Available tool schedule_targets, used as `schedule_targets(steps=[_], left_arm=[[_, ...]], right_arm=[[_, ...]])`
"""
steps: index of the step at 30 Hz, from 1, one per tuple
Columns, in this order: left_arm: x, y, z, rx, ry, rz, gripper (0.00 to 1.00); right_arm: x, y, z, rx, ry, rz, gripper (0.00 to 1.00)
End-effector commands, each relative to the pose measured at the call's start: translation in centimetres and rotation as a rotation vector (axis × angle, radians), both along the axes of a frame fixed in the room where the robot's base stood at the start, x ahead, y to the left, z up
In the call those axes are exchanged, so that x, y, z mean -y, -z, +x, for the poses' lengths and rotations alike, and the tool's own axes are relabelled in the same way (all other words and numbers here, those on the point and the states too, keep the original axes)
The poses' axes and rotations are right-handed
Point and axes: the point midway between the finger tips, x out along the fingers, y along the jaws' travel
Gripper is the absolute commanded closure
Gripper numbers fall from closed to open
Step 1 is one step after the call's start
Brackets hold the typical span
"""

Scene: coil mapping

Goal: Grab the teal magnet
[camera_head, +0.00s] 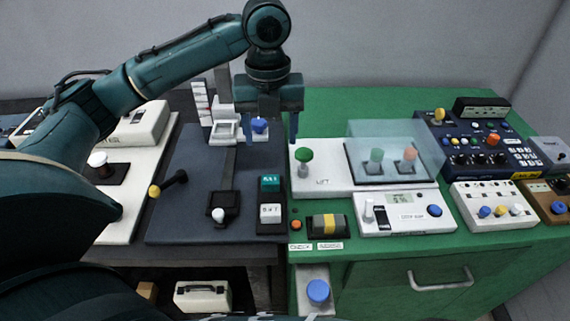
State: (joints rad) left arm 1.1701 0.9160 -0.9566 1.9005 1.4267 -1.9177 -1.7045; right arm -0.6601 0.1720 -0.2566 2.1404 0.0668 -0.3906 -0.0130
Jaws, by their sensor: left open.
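A teal-green piece (376,156), which looks like the teal magnet, stands upright under a clear cover (368,130) on the white LIFT panel (330,181). An orange-pink piece (409,155) stands to its right under the same cover. My left gripper (268,136) points down, open and apparently empty. It is well left of the cover, around or just in front of a blue knob (260,125); the depth between them is hard to judge. My right gripper is out of view.
A green knob (304,156) stands on the panel between my gripper and the cover. A white readout box (402,222), a yellow-banded coil (328,226) and a blue control box (478,150) are nearby. A blue-topped piece (318,291) sits low in front. Bare green tabletop (335,118) lies behind the panel.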

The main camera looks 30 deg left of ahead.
Motion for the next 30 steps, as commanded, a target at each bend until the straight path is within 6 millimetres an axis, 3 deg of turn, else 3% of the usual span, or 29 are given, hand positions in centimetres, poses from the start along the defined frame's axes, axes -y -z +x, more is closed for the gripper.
schedule_targets(steps=[5, 13, 22, 30], left_arm=[[-0.1, 1.3, 0.0, -0.004, 0.002, 0.001, 0.38], [-0.2, 6.4, -0.1, -0.004, 0.002, 0.001, 0.38], [-0.3, 8.8, -0.3, -0.003, 0.002, 0.001, 0.38], [-0.7, 12.6, -0.7, -0.003, 0.002, 0.001, 0.38]], right_arm=[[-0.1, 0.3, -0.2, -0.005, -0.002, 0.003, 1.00], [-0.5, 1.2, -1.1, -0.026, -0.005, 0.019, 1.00], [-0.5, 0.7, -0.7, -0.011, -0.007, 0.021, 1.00], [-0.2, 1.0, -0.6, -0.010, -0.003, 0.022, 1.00]])
